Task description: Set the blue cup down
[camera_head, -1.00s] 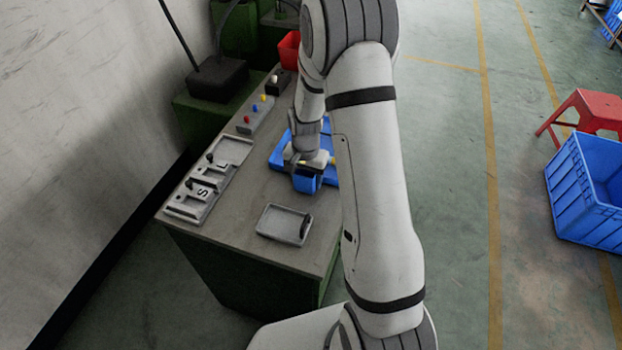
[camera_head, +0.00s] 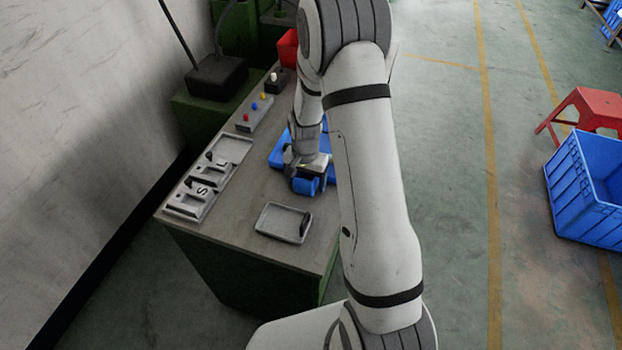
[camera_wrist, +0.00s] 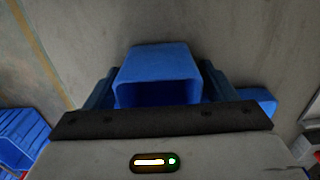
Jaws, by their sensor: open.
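The blue cup (camera_head: 305,186) is on or just above the worktable, at the front edge of a blue tray (camera_head: 279,157); contact underneath is hidden. In the wrist view the cup (camera_wrist: 158,62) lies between the two fingers of my gripper (camera_wrist: 160,72), its dark opening facing the palm. The fingers stand open, one on each side of the cup, with narrow gaps. In the head view my gripper (camera_head: 307,174) is right at the cup, and my arm covers part of the tray.
A grey tray (camera_head: 262,233) lies on the table (camera_head: 240,212) in front of the cup. Grey fixtures (camera_head: 187,203) line the left edge, with a button box (camera_head: 252,117) behind. A red bin (camera_head: 288,48) stands at the back. A blue crate (camera_head: 590,200) and red stool (camera_head: 590,105) are on the floor, right.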

